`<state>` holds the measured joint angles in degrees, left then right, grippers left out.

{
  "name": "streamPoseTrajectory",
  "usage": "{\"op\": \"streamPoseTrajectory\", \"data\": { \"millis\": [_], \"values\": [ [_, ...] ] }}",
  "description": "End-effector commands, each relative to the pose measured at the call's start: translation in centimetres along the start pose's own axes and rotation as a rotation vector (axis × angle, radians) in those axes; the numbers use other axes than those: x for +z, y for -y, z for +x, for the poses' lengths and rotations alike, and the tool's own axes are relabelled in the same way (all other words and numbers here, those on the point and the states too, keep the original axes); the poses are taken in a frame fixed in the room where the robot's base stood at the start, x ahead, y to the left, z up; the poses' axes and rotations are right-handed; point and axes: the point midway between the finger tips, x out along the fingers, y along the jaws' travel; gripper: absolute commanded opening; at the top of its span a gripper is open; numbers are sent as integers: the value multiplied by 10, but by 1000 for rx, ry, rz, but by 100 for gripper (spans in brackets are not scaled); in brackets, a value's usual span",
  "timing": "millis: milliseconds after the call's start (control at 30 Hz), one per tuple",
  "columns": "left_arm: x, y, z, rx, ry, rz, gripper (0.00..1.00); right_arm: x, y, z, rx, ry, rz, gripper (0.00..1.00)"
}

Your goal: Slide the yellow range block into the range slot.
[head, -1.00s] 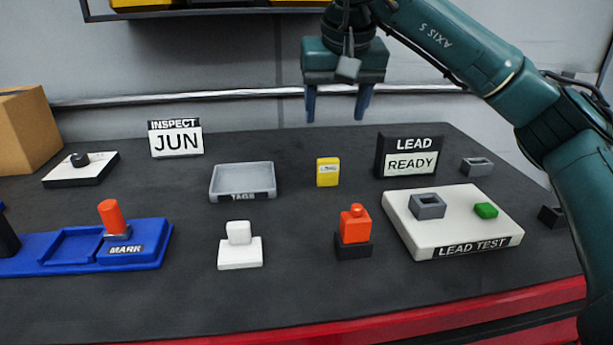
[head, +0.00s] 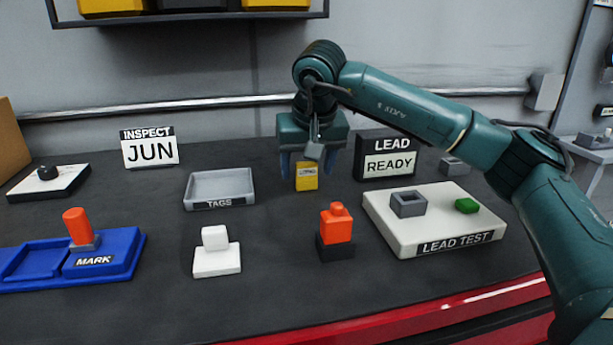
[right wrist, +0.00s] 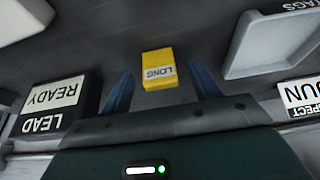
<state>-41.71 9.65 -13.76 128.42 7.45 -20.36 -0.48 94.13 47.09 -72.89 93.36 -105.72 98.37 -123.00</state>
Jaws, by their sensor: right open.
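The yellow block (head: 306,182) stands on the dark bench top, left of the LEAD READY sign. Its label reads LONG in the right wrist view (right wrist: 159,72). My right gripper (head: 306,168) is open and points down over the block, its blue fingers apart on either side of it. In the right wrist view (right wrist: 165,88) the block shows between and just beyond the fingers. I cannot tell whether they touch it. A grey open socket (head: 408,205) stands on the white LEAD TEST plate (head: 430,231). No thing is labelled as the range slot. My left gripper is not seen.
The LEAD READY sign (head: 387,158) stands close right of my right gripper. A grey TAGS tray (head: 219,186) lies to its left. An orange block on a black base (head: 336,230) and a white block (head: 216,249) stand nearer the front. A green piece (head: 467,205) sits on the plate.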

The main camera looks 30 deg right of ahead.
Motion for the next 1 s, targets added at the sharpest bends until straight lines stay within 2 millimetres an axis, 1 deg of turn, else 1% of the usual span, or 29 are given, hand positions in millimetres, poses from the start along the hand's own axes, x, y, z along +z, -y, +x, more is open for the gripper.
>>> {"op": "streamPoseTrajectory", "data": {
  "millis": [33, 167, 433, 1000],
  "values": [
    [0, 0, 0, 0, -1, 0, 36, 0, -1, 9, 2, 2, 0, 62],
    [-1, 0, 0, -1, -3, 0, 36, 0, 0, 21, 1, 1, 1, 62],
    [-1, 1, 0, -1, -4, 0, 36, 0, 0, 23, 0, -1, 1, 62],
    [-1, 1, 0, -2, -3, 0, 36, 0, 0, 23, 0, -1, 0, 15]
  ]
}}
